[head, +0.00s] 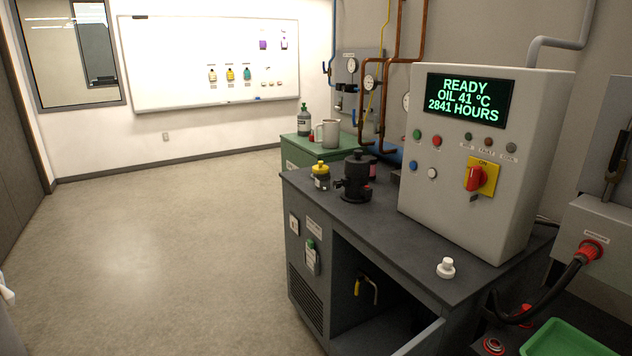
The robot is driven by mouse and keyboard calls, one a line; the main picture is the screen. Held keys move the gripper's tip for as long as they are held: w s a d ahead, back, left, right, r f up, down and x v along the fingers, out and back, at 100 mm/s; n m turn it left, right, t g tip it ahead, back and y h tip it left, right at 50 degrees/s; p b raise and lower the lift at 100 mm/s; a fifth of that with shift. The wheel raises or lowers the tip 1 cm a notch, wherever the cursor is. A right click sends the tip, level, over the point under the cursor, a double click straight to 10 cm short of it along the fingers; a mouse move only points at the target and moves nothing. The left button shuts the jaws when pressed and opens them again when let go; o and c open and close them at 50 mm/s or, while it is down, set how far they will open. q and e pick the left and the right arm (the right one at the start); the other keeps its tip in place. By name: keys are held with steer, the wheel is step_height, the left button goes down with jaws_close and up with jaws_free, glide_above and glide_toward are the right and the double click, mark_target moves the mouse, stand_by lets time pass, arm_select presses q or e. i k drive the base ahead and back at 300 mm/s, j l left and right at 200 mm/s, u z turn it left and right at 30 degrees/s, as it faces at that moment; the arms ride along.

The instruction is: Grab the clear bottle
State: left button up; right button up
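A see-through, grey-green bottle (304,124) with a dark cap and a label stands upright on the green cabinet at the back. Neither bottle is held. Neither of my grippers shows in the head view. A small white part at the far left edge is cut off, and I cannot tell what it is.
A grey mug (329,133) stands beside the grey-green bottle. A black device (355,178) stands right of the yellow-capped bottle. A control box (478,150) and a white knob (446,268) are on the dark bench (400,240). An open door hangs below. The floor at left is clear.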

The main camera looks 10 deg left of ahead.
mark_target(323, 175)
steer(key=i+j+z, duration=0.1)
steer(key=j+z, duration=0.2)
steer(key=j, duration=0.6)
steer(key=j+z, duration=0.3)
steer(key=j, duration=0.6)
steer(key=i+j+z, duration=0.15)
steer(key=j, duration=0.2)
steer(key=i+j+z, duration=0.3)
steer(key=j, duration=0.4)
steer(key=i+j+z, duration=0.15)
steer(key=j, duration=0.25)
steer(key=i, duration=0.05)
